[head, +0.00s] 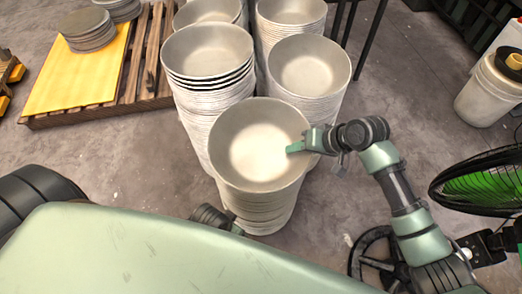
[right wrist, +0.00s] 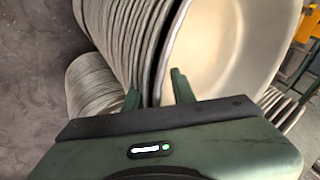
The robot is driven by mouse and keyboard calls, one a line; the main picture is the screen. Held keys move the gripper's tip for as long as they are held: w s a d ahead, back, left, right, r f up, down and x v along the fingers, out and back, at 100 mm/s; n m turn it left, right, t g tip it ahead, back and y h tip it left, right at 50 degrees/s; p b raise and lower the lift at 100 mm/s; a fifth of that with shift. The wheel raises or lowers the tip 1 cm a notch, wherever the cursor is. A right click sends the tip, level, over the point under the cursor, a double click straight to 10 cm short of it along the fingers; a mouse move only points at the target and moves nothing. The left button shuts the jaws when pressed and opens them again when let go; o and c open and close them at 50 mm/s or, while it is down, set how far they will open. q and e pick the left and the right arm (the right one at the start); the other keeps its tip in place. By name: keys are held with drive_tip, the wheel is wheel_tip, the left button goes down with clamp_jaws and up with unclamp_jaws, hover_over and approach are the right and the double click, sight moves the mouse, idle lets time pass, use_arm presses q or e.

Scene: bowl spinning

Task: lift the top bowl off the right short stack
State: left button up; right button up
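The front stack of pale metal bowls (head: 262,215) stands nearest me in the head view. Its top bowl (head: 258,150) is empty and its inside faces up. My right gripper (head: 306,143) is at the right rim of this bowl, with one finger over the inside. In the right wrist view, my right gripper (right wrist: 157,92) has its fingers apart, one on each side of the top bowl's rim (right wrist: 162,55), with a gap showing. My left gripper (head: 236,228) is low at the front left of the stack, mostly hidden behind my body; its fingers cannot be made out.
Another bowl stack (head: 309,70) stands close behind to the right, and a taller one (head: 207,60) behind to the left. A wooden pallet (head: 148,70) is at the left. A green fan (head: 480,188) and a white bucket (head: 490,92) are at the right.

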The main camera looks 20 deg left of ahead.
clamp_jaws()
idle(1.1)
